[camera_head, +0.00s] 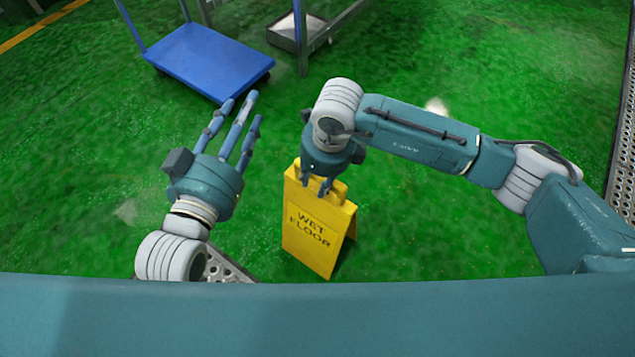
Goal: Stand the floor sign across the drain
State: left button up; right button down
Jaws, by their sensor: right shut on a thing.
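The yellow floor sign (314,236), lettered "WET FLOOR", is upright in an A shape on or just above the green floor, in the middle of the head view. My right gripper (317,187) is over its top edge and shut on it. My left gripper (232,130) is to the left of the sign, fingers spread and empty, pointing up and away. A drain grate (226,266) shows as a perforated metal strip at the lower left of the sign, partly hidden by my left wrist and my body. I cannot tell whether the sign's feet touch the floor.
A blue platform cart (208,58) stands at the back left. A metal frame with a tray (292,36) is behind it to the right. Another perforated strip (625,150) runs along the right edge. The green floor (500,75) between is clear.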

pick_arm(q)
jog(key=shift+d+r+t, duration=0.15)
jog(key=shift+r+t, duration=0.15)
jog(key=shift+r, duration=0.55)
pick_arm(e)
jog(key=shift+a+f, duration=0.1)
jog(key=shift+f, duration=0.4)
pick_arm(q)
jog(key=shift+r, duration=0.2)
pick_arm(e)
jog(key=c, duration=1.3)
grip_release()
jog(key=shift+f, duration=0.1)
jog(key=shift+c, duration=0.2)
pick_arm(q)
jog(key=shift+r, duration=0.1)
